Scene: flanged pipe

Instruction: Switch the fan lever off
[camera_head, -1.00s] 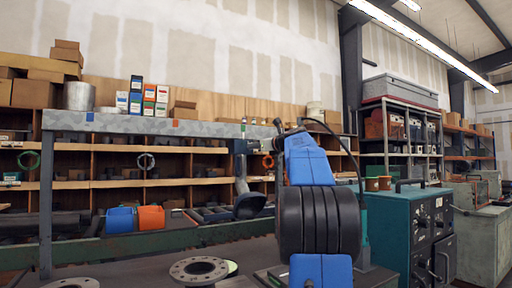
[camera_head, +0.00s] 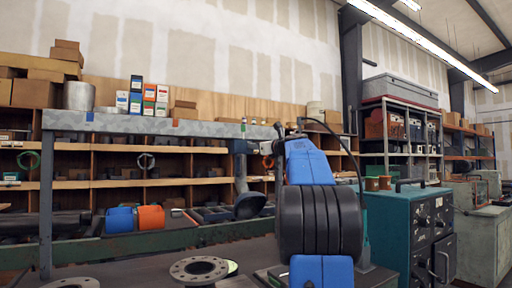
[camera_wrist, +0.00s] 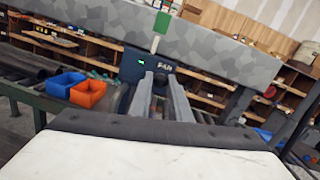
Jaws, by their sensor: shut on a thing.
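The dark fan switch box (camera_wrist: 133,66), with pale lettering that reads FAN, is mounted at the front of the grey speckled beam. It also shows small in the head view (camera_head: 238,146), left of my arm. My gripper (camera_wrist: 158,80) points straight at the box, its two grey fingers close together in front of it. They are shut on the fan lever, which the fingers mostly hide; its exact tilt cannot be told. A green and white upright strip (camera_wrist: 161,26) stands just above the box. In the head view my own arm covers much of the middle.
Blue (camera_head: 120,220) and orange (camera_head: 151,217) bins sit left of the box, below the beam (camera_head: 140,125). Wooden shelving (camera_head: 115,170) stands behind. A teal cabinet (camera_head: 390,225) is right of my arm. A flanged pipe end (camera_head: 199,269) is low in front.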

